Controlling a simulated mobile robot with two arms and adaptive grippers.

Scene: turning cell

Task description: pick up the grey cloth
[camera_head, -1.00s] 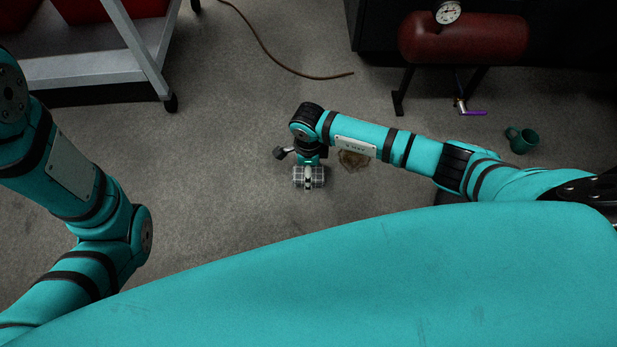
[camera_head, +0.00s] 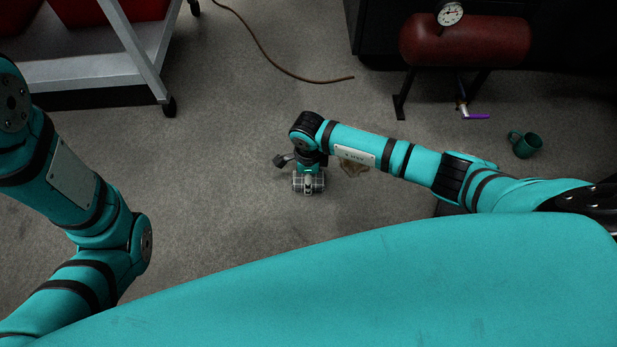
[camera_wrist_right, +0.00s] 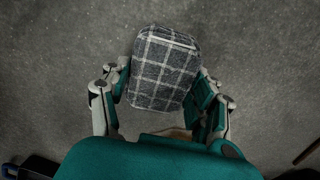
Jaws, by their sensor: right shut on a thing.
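The grey cloth, dark with pale check lines, shows in the head view (camera_head: 319,182) at the end of my right arm. In the right wrist view the folded, block-like cloth (camera_wrist_right: 165,68) sits between the two fingers. My right gripper (camera_head: 308,189) is shut on it, with one finger on each side; this gripper also shows in the wrist view (camera_wrist_right: 163,90). I cannot tell whether the cloth touches the floor. My left arm is at the left of the head view, but its gripper is not seen.
A brown stain (camera_head: 352,170) is on the floor beside my right forearm. A green mug (camera_head: 525,145) and a red tank (camera_head: 465,42) with a gauge are at right. A brown hose (camera_head: 280,66) lies at the back; a wheeled cart (camera_head: 85,71) is at upper left.

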